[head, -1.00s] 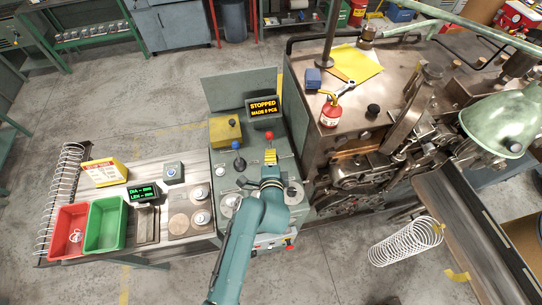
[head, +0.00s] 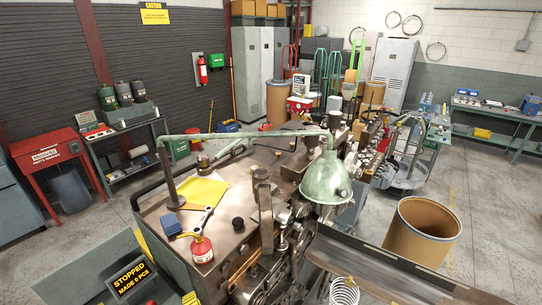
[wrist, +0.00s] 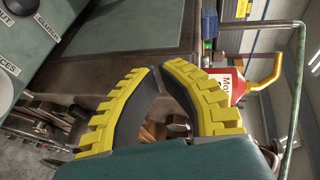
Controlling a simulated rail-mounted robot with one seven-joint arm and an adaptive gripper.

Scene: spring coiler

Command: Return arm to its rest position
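My gripper shows in the wrist view (wrist: 160,68) as two black fingers with yellow ribbed pads. Their tips come together with hardly any gap, and nothing is seen held between them. The rest of my arm is out of the head view. In the wrist view the control panel (wrist: 75,22) lies at upper left, and the red oil can (wrist: 231,82) is partly hidden behind the right finger.
The coiler's metal top (head: 228,228) carries the oil can (head: 201,249), a blue block (head: 171,225) and a yellow sheet (head: 205,190). A green lamp (head: 326,178) hangs over the machine. A brown drum (head: 422,232) stands on the floor at right.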

